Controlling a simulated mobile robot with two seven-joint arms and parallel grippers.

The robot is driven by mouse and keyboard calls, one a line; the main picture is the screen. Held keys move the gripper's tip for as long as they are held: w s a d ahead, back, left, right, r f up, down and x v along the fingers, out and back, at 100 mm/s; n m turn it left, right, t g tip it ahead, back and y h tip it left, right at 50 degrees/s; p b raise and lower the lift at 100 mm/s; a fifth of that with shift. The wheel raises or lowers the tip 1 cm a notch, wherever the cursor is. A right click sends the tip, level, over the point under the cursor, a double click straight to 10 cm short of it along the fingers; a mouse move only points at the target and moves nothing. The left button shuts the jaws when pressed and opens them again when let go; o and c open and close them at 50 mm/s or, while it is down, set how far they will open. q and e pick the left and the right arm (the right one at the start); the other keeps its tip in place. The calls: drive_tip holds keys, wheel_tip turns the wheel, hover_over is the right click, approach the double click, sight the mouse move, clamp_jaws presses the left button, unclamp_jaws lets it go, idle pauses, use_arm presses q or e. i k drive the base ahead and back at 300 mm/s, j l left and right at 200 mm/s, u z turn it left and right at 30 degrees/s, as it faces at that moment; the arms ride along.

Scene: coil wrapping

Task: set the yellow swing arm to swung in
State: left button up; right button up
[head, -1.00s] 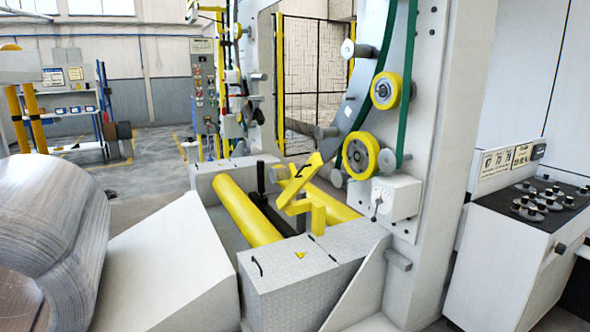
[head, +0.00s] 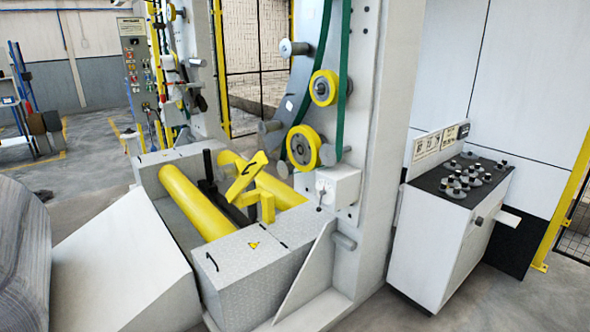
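The yellow swing arm (head: 246,178) stands on a short yellow post (head: 266,206) at the inner edge of the checker-plate box, in the middle of the head view. Its flat yellow plate is tilted, rising to the right, and reaches over the gap between the two yellow rollers. The near yellow roller (head: 196,203) lies to its left, and the far yellow roller (head: 274,188) lies partly behind it. A dark upright post (head: 208,167) stands just left of it. Neither of my grippers shows in the head view.
The white machine frame (head: 378,130) with yellow wheels (head: 304,147) and a green belt rises behind. A control desk (head: 450,225) with black knobs stands at the right. A grey coil (head: 24,245) and a white sloped block (head: 110,260) fill the lower left. Floor shows at the lower right.

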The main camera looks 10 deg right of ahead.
sight(245, 176)
drive_tip(key=i+j+z, duration=0.15)
drive_tip(key=z, duration=0.25)
drive_tip(key=i+j+z, duration=0.25)
drive_tip(key=z, duration=0.15)
drive_tip(key=i+j+z, duration=0.15)
drive_tip(key=z, duration=0.25)
drive_tip(key=j+z, duration=0.4)
drive_tip(key=i+j+z, duration=0.15)
drive_tip(key=j, duration=0.55)
drive_tip(key=i+j+z, duration=0.2)
drive_tip(key=j, duration=0.5)
drive_tip(key=j+z, duration=0.15)
drive_tip(key=j, duration=0.55)
